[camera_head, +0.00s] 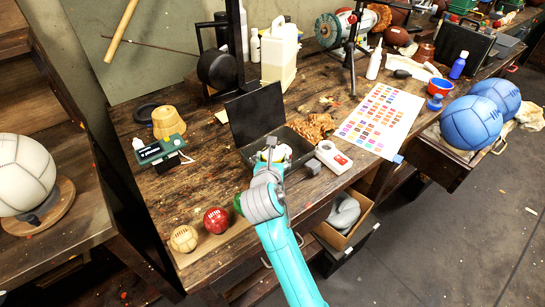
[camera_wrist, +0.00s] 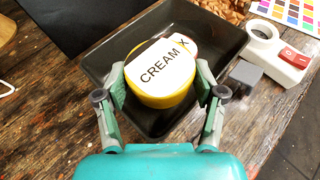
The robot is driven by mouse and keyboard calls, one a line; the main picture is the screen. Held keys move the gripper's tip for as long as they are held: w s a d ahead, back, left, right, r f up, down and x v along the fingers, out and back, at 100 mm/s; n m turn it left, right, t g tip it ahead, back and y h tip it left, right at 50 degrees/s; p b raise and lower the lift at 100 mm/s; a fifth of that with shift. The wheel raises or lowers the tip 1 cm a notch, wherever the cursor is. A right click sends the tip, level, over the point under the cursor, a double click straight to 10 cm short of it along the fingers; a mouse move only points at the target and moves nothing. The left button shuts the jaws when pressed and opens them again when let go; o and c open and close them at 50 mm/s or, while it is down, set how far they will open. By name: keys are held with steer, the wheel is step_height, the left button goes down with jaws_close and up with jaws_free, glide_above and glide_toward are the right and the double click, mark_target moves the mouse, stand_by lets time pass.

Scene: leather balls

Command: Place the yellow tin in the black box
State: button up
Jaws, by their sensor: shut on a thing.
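The yellow tin (camera_wrist: 164,99) has a white top marked "CREAM X". In the wrist view my gripper (camera_wrist: 163,90) has a finger on each side of it and is shut on it. The black box (camera_wrist: 227,35) is open, and the tin is over or inside its tray; I cannot tell whether it touches the floor of the box. In the head view the black box (camera_head: 258,112) stands on the workbench with its lid raised at the back. My gripper (camera_head: 270,160) reaches over its front part there, and the tin is mostly hidden.
A white device with a red switch (camera_head: 333,157) and a small grey block (camera_head: 312,167) lie right of the box. Red (camera_head: 216,220) and tan (camera_head: 184,239) balls sit near the front edge. Wood shavings (camera_head: 312,126) and a colour chart (camera_head: 380,121) lie behind and right.

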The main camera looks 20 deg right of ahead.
steer(key=o, duration=1.2)
steer(key=shift+r, duration=0.15)
steer(key=shift+r, duration=0.25)
steer(key=shift+s+a+r, duration=0.1)
steer(key=shift+s+r, duration=0.05)
steer(key=shift+r, duration=0.2)
steer(key=v, duration=1.1)
steer(key=shift+s+a, duration=0.15)
steer(key=shift+s, duration=0.15)
